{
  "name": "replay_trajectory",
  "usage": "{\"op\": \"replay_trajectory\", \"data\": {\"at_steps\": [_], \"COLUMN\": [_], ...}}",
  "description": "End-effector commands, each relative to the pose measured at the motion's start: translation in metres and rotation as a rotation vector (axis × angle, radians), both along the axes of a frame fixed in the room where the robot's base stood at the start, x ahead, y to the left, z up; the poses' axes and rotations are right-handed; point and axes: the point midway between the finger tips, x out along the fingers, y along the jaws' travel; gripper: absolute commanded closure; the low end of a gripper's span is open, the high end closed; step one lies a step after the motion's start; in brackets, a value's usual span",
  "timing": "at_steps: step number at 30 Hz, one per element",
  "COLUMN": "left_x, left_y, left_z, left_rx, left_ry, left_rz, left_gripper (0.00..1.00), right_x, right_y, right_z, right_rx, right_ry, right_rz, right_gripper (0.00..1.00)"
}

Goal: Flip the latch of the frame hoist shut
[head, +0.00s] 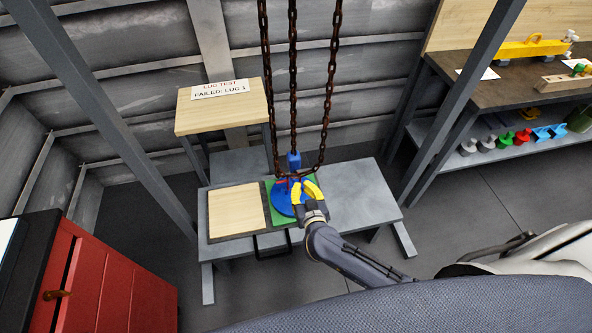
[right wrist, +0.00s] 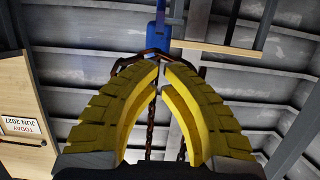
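The frame hoist shows as rusty chains (head: 292,75) hanging down to the bench, one of them in a loop. A blue upright piece (head: 294,160) stands at their lower end, above a round blue part (head: 283,198) on a green mat (head: 272,188). My right gripper (head: 304,190) is at this blue part, its yellow fingers over its right side. In the right wrist view its fingertips (right wrist: 161,67) meet or nearly meet, with nothing seen between them. Beyond them are a blue block (right wrist: 157,45) and rusty metal. I cannot make out the latch or its position. My left gripper is out of view.
A grey bench (head: 365,190) carries a wooden board (head: 237,210). Grey frame posts (head: 455,100) rise at both sides. A red cabinet (head: 85,275) is at lower left; a shelf with coloured parts (head: 505,140) is at right.

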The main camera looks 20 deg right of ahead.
Motion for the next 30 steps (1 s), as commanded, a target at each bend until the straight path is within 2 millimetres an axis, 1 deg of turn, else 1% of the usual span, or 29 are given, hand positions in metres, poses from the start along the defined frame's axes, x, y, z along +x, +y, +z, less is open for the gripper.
{"op": "replay_trajectory", "data": {"at_steps": [4,7,21,24,30], "left_x": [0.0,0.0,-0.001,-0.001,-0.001], "left_y": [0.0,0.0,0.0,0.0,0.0], "left_z": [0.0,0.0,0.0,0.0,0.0], "left_rx": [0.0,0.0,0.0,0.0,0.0], "left_ry": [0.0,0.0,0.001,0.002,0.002], "left_rz": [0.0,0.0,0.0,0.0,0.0], "left_gripper": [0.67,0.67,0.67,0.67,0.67], "right_x": [0.003,0.01,0.074,0.083,0.094], "right_y": [0.0,0.0,-0.005,-0.005,-0.006], "right_z": [-0.001,-0.003,-0.02,-0.023,-0.026], "right_rx": [0.0,0.001,0.001,0.0,0.002], "right_ry": [0.0,-0.001,-0.001,-0.001,-0.001], "right_rz": [0.0,0.0,-0.001,-0.001,-0.001], "right_gripper": [1.0,1.0,1.0,1.0,1.0]}}
